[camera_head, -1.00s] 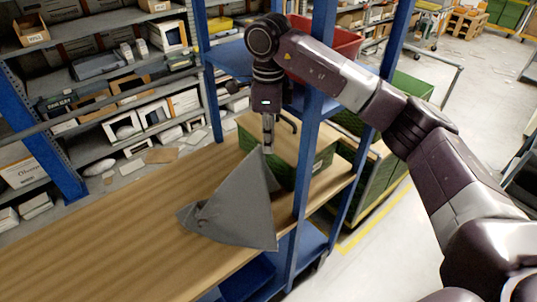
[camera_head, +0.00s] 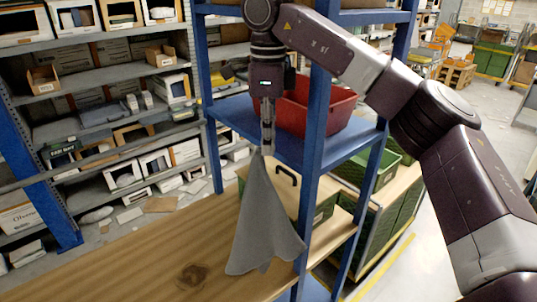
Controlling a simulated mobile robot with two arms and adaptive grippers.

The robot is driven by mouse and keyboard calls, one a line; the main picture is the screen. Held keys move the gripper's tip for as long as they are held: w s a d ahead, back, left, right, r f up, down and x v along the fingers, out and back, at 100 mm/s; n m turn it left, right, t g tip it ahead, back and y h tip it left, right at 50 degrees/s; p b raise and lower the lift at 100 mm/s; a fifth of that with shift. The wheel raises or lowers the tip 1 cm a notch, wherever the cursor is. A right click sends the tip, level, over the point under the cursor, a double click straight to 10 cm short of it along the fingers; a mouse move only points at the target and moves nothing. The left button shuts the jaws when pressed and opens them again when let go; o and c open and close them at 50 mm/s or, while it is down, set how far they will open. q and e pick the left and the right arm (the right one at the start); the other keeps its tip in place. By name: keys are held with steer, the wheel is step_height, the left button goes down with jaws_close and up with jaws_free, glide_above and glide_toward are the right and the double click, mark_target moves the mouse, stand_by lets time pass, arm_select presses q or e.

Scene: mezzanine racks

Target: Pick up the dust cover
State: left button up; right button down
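The dust cover (camera_head: 265,225) is a grey cloth. It hangs from my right gripper (camera_head: 268,148) in a narrow peak that widens downward into folds. The gripper is shut on the top of the cloth, above the wooden shelf board (camera_head: 130,262). I cannot tell whether the lowest edge of the cloth still touches the board. My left gripper is not in view.
A green crate with a lid and dark handle (camera_head: 288,178) stands just behind the cloth. A blue rack post (camera_head: 313,150) is close to its right. A red bin (camera_head: 325,108) sits on the blue shelf behind. The board's left part is clear.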

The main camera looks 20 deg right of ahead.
step_height(320, 180, up, 9)
steer(key=shift+f, duration=0.2)
steer(key=shift+w+d+f, duration=0.1)
steer(key=shift+w, duration=0.05)
